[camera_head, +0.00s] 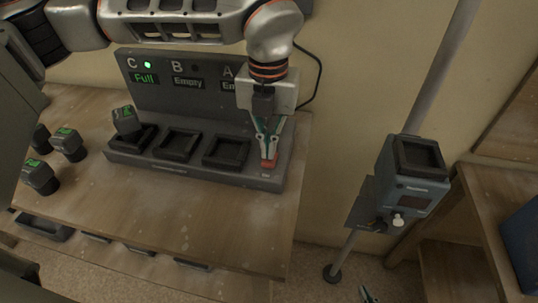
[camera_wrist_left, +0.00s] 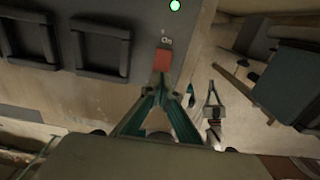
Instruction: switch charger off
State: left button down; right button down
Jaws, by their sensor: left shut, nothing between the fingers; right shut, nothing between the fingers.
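The dark charger (camera_head: 190,170) stands against the wall on the wooden table, with bays marked C, B and A. C reads "Full" beside a green light, B reads "Empty", and A's sign is partly hidden by my arm. A battery (camera_head: 126,119) stands in bay C; the other two bays look empty. The red switch (camera_head: 268,160) is at the base's right end; in the left wrist view the switch (camera_wrist_left: 162,60) has an "On" label beside it. My left gripper (camera_head: 267,152) is shut, pointing down at the switch; contact is unclear.
Several batteries with green displays (camera_head: 67,144) stand on the table at left. A device with an empty socket (camera_head: 413,180) is mounted on a slanted pole (camera_head: 440,75) to the right. Another wooden table (camera_head: 490,190) with a blue object (camera_head: 522,240) is at far right.

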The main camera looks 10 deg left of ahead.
aim_at(268, 162)
pick_arm(q)
jog(key=shift+f, duration=0.25)
jog(key=shift+f+b, duration=0.7)
jog(key=shift+f, duration=0.3)
dwell(0.7)
jog(key=shift+r, duration=0.15)
jog(key=shift+r+p, duration=0.45)
jog(key=shift+r, duration=0.15)
jog(key=shift+r+p, duration=1.55)
jog(key=shift+r, duration=1.25)
jog(key=shift+s, duration=0.1)
